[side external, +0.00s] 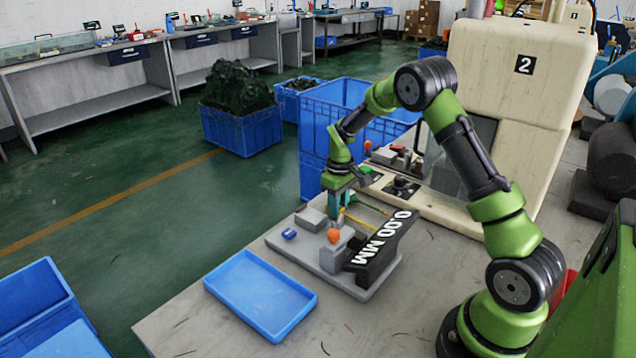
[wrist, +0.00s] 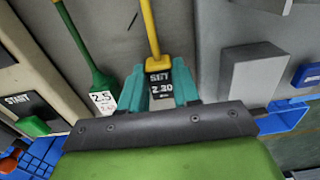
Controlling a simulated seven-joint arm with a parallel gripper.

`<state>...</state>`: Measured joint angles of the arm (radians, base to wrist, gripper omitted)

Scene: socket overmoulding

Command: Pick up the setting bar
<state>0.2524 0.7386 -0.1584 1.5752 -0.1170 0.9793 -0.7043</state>
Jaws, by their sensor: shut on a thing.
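The setting bar (wrist: 150,28) shows in the wrist view as a yellow rod with a dark end block marked "SET 2.30". My gripper (wrist: 159,88) has its teal fingers on both sides of that block and is shut on it. In the side external view my gripper (side external: 338,206) points down at the back of the grey fixture, and the yellow rod (side external: 357,220) reaches from it to the right. I cannot tell whether the bar is clear of its support. A green bar (wrist: 80,45) with a white "2.5" label lies left of it in the wrist view.
The grey fixture plate (side external: 330,279) carries a black "0.00 MM" display (side external: 383,245), an orange knob (side external: 333,236) and a small blue part (side external: 289,234). An empty blue tray (side external: 262,295) lies in front. A cream machine (side external: 510,75) stands behind.

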